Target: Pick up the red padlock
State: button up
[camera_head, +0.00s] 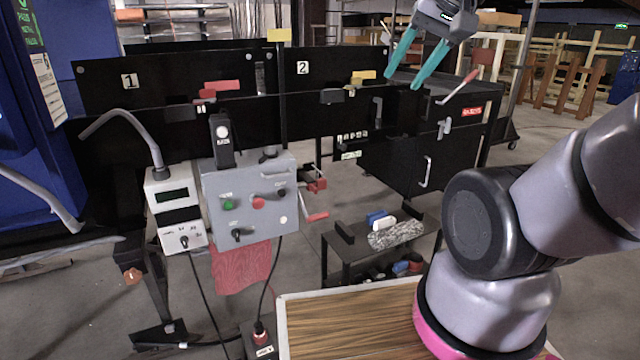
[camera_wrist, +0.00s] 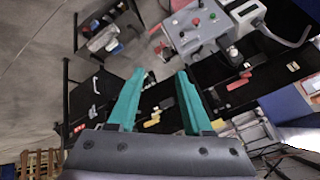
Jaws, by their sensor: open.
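My gripper (camera_head: 402,82) is open and empty, its two teal fingers pointing down above the right part of the black panel frame. The fingers also show in the wrist view (camera_wrist: 160,72), spread apart with black panel behind them. I cannot make out the red padlock for certain. Small red things show in the head view: a red piece on the panel near number 1 (camera_head: 207,94), a red part beside the grey control box (camera_head: 316,185), and a red item on the cart's lower shelf (camera_head: 415,266). My gripper is apart from all of these.
The grey control box (camera_head: 250,170) and white meter box (camera_head: 175,205) stand in front of the panels. A low black cart (camera_head: 345,252) holds small items. A wood-topped surface (camera_head: 345,325) lies nearest. A blue cabinet (camera_head: 35,110) is at left. Open floor lies behind.

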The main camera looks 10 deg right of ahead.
aim_at(321, 183)
jog(key=i+l+u, duration=0.25)
jog(key=i+l, duration=0.35)
jog(key=i+l+u, duration=0.3)
jog(key=i+l, duration=0.25)
jog(key=l, duration=0.1)
